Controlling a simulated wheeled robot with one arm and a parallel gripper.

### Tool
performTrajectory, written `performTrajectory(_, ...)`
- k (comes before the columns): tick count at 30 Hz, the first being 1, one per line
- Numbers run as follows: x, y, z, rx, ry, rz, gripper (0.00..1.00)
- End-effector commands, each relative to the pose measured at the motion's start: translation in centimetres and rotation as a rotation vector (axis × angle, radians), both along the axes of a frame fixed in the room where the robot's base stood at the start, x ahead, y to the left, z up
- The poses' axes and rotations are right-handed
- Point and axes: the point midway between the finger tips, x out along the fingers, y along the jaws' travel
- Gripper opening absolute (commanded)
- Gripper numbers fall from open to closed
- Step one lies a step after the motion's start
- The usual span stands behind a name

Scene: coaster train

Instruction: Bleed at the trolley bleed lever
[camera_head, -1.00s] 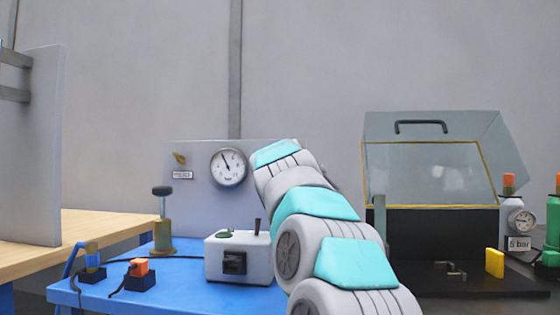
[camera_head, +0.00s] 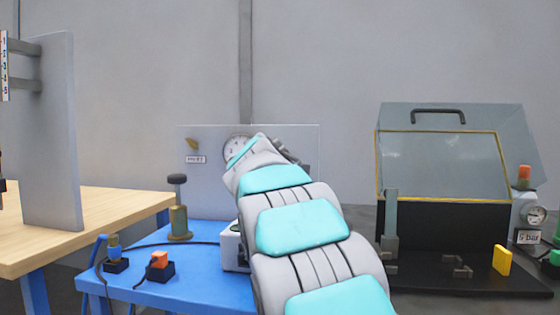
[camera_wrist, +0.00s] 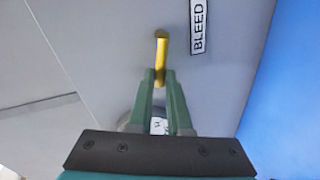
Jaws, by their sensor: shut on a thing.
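In the wrist view, the bleed lever (camera_wrist: 162,50) is a short yellow-brass bar in front of the grey panel (camera_wrist: 110,50). A "BLEED" label (camera_wrist: 197,25) is beside it. My gripper (camera_wrist: 160,74), with green fingers, is shut on the lever's near end. A round white dial (camera_wrist: 135,122) shows partly behind the fingers. In the head view, my arm hides my gripper and this lever. The pressure gauge (camera_head: 234,150) is partly covered by my arm.
A clear-lidded case (camera_head: 445,165) stands right. A wooden bench (camera_head: 110,210) with an upright board is left.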

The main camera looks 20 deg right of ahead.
Motion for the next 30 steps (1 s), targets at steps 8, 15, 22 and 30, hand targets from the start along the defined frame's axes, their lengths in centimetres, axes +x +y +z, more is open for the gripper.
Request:
performTrajectory(8, 0.2, 0.2, -0.8, -0.138, 0.092, 0.001, 0.00)
performTrajectory(15, 0.1, 0.2, -1.1, -0.195, 0.132, 0.000, 0.00)
performTrajectory(22, 0.2, 0.3, -1.2, -0.210, 0.142, 0.001, 0.00)
performTrajectory(30, 0.2, 0.3, -1.2, -0.210, 0.143, 0.001, 0.00)
